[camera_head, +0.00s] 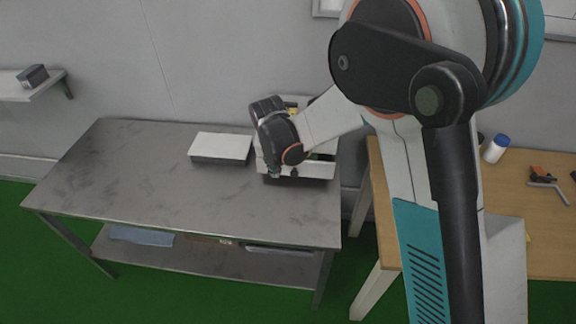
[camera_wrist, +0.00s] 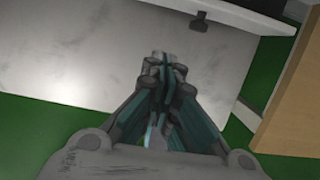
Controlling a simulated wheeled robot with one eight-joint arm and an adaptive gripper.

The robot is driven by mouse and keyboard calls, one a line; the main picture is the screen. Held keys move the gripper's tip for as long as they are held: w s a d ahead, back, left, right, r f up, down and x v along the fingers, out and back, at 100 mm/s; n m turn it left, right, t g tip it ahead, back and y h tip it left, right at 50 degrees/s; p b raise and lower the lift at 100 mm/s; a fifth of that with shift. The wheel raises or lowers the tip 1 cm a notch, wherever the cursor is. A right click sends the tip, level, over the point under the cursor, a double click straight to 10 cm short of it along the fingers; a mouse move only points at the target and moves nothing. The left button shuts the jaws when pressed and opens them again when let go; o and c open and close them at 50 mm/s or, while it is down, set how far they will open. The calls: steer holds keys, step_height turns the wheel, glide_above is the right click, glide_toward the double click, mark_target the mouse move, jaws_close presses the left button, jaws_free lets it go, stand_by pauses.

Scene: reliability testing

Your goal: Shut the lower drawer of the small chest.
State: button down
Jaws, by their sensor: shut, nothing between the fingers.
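The small white chest (camera_head: 325,169) stands at the right end of the grey metal table, largely covered by my arm. A white front with a dark handle (camera_wrist: 199,22) crosses the top of the wrist view; it appears to be a drawer front of the chest. I cannot tell for sure which drawer it is or how far out it stands. My gripper (camera_wrist: 162,62) is shut and empty, low over the tabletop in front of that white front. A strip of tabletop shows between the fingertips and the handle. In the head view, the fingertips are hard to make out.
A flat white box (camera_head: 220,146) lies on the metal table (camera_head: 130,175) just left of the chest. A wooden table (camera_head: 545,245) with a white, blue-capped bottle (camera_head: 496,149) stands to the right, across a gap. The metal table's left and front are clear.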

steer(key=b+x, duration=0.2)
steer(key=x, duration=0.6)
steer(key=shift+f+b, duration=0.2)
steer(key=shift+b, duration=0.15)
steer(key=w, duration=0.2)
steer(key=w+b, duration=0.1)
steer(key=shift+f, duration=0.25)
steer(key=shift+w+r, duration=0.1)
steer(key=shift+w, duration=0.5)
